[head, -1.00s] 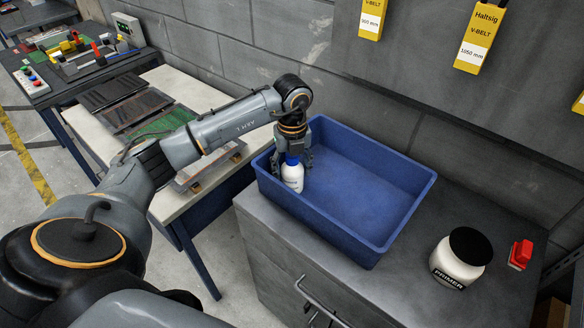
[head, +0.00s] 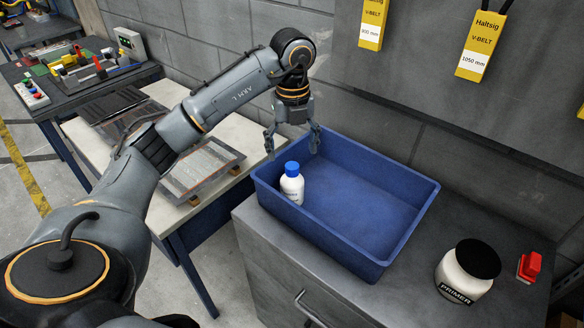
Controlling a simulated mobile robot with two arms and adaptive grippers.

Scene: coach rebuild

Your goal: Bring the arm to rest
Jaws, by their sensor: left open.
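My left arm comes in from the left and arches over the workbench to the blue bin. My left gripper (head: 291,148) is open and empty, pointing down above the bin's left back part. A white bottle with a blue cap (head: 291,185) stands upright inside the blue bin (head: 400,247), near its left wall. The gripper is above the bottle and apart from it. My right gripper is not in view.
The bin stands on a grey cabinet (head: 270,245). A white primer jar with a black lid (head: 466,272) and a red object (head: 529,267) are at the right. A light bench with panels (head: 205,165) lies under my arm. Yellow V-belt tags (head: 482,40) hang on the wall behind.

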